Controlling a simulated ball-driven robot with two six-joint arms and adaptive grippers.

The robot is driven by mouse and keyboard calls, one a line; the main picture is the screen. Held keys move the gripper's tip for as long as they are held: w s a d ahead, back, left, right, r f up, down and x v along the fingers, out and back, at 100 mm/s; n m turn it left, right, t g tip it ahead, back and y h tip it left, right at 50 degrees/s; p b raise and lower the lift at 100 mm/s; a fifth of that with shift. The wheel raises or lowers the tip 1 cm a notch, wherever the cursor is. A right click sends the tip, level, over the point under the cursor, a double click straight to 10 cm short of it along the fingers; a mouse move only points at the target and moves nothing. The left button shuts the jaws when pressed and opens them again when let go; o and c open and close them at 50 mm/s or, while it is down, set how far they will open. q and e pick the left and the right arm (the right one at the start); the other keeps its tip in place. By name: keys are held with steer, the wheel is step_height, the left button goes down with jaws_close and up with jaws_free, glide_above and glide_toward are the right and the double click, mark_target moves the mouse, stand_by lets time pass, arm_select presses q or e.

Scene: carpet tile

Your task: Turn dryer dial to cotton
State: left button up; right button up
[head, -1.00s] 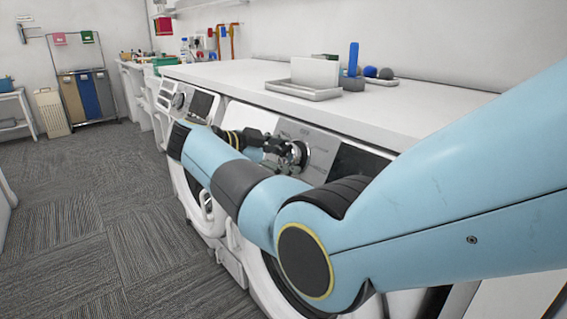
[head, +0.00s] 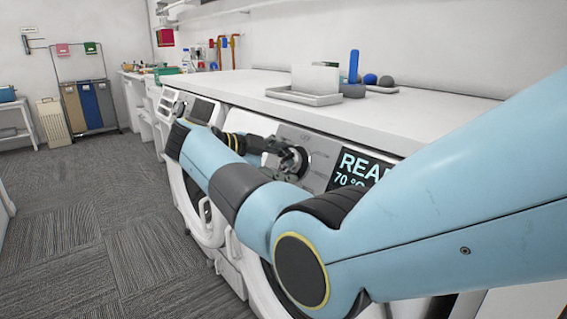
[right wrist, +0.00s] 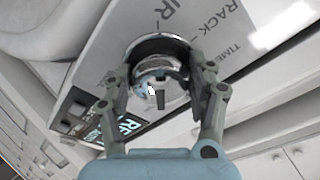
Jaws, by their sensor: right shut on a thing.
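The dryer dial (head: 300,161) is a round silver knob on the panel of the nearer white machine. In the right wrist view the dial (right wrist: 162,60) sits between the fingers of my right gripper (right wrist: 165,88), which is shut on it from both sides. The right gripper (head: 283,158) also shows in the head view, partly behind my arm. Panel words such as "RACK" and "TIME" are readable near the dial; I cannot see a cotton mark. The dryer display (head: 358,172) is lit, with "REA" and "70 °C" visible, the rest hidden by my arm. My left gripper is not in view.
A second white machine (head: 190,105) stands to the left. The white counter (head: 240,85) above holds a tray (head: 303,97), a blue upright object (head: 353,66) and several balls. The carpet floor (head: 75,220) at left is clear. Laundry bins (head: 90,105) stand far back.

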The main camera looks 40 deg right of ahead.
steer(key=o, duration=1.1)
steer(key=shift+o, duration=0.2)
steer(key=v, duration=0.7)
steer(key=shift+a, duration=0.25)
